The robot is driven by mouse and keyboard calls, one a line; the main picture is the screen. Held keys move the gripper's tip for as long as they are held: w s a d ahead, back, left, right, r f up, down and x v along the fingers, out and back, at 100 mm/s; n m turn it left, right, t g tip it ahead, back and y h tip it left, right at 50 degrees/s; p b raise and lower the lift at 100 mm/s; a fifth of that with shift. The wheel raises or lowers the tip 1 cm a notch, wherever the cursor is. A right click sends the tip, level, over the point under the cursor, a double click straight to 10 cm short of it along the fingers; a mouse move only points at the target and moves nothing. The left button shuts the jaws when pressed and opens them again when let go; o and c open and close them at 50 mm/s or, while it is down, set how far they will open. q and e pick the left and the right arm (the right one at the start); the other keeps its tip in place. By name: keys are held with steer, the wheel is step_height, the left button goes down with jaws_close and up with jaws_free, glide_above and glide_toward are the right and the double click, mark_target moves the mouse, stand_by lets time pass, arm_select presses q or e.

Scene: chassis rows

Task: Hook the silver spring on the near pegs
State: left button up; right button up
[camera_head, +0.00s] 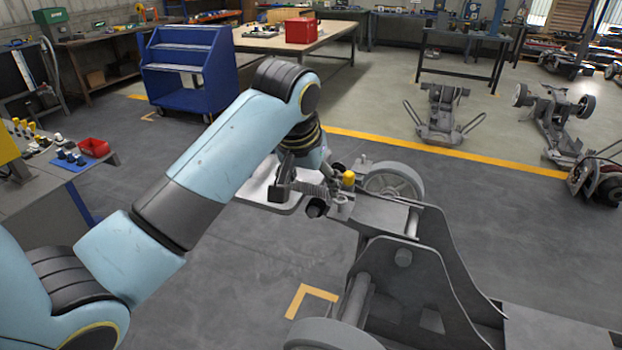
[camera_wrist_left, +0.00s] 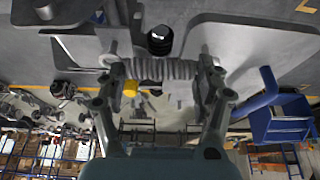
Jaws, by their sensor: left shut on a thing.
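My left gripper (camera_head: 304,180) is shut on the silver spring (camera_wrist_left: 165,69), a grey coil. In the left wrist view the spring lies crosswise between the two fingers of the gripper (camera_wrist_left: 162,78), its ends reaching out to both sides. In the head view the spring (camera_head: 314,190) is small and partly hidden by the gripper, at the left end of the grey chassis (camera_head: 385,213). A black round part (camera_wrist_left: 160,40) shows just beyond the spring. I cannot clearly make out the near pegs, or whether the spring touches them. My right gripper is not in view.
A yellow cap (camera_head: 348,178) stands on the chassis close to the gripper, with a grey wheel (camera_head: 394,182) behind. A pale plate (camera_head: 258,197) is beneath my wrist. A blue cart (camera_head: 190,75) and side bench (camera_head: 45,190) stand left; open floor lies between.

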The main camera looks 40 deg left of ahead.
arm_select(q)
steer(key=shift+f, duration=0.7)
steer(key=shift+f, duration=0.6)
steer(key=o, duration=1.3)
steer(key=shift+c, duration=0.2)
steer(key=shift+r, duration=0.1)
steer(key=v, duration=1.1)
steer(key=shift+s+r, duration=0.2)
steer(key=shift+r, duration=0.15)
